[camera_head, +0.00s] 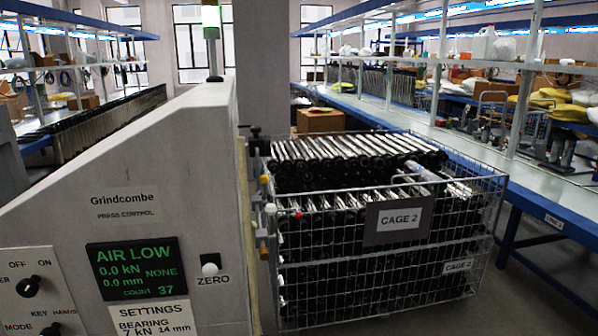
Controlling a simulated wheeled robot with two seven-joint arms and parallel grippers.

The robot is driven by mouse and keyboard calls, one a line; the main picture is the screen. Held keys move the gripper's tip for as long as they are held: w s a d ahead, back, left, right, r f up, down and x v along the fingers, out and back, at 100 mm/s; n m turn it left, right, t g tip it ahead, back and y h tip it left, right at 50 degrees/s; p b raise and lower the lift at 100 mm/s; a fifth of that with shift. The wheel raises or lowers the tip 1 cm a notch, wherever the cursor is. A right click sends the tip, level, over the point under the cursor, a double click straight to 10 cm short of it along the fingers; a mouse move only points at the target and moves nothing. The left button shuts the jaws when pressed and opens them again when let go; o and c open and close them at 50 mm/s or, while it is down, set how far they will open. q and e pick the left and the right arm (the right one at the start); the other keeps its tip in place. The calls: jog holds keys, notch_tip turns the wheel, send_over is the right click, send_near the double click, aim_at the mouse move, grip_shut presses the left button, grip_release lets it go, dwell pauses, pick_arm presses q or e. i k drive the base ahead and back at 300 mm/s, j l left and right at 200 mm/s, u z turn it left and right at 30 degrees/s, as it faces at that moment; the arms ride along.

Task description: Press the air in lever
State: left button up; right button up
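The grey press control housing (150,150) fills the left of the head view. Its screen (135,268) reads AIR LOW, 0.0 kN, 0.0 mm, NONE and COUNT 37. Small parts stick out from the housing's right edge: a yellow knob (264,179), a white ball (270,209), a red tip (298,214) and an orange-tan piece (263,252). I see no label on them, so I cannot tell which is the air in lever. The side that carries them is seen nearly edge-on. Neither of my grippers is in view.
A wire cage marked CAGE 2 (399,219), full of black and silver tubes, stands close to the right of the housing. A ZERO button (210,265) and dark switches (28,286) are on the front. A blue-edged bench (560,223) runs along the right.

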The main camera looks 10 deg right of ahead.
aim_at(263, 178)
jog(key=l, duration=0.4)
jog(key=i+l+u, duration=0.15)
jog(key=u, duration=0.25)
jog(key=i+l+u, duration=0.1)
jog(key=l+u, duration=0.3)
jog(key=i+l+u, duration=0.15)
jog(key=l, duration=0.5)
jog(key=i+l+u, duration=0.15)
jog(key=l, duration=0.55)
jog(key=l+u, duration=0.2)
jog(key=l, duration=0.45)
jog(key=i+l, duration=0.1)
jog(key=l, duration=2.7)
jog(key=i+u, duration=0.05)
jog(key=i, duration=0.05)
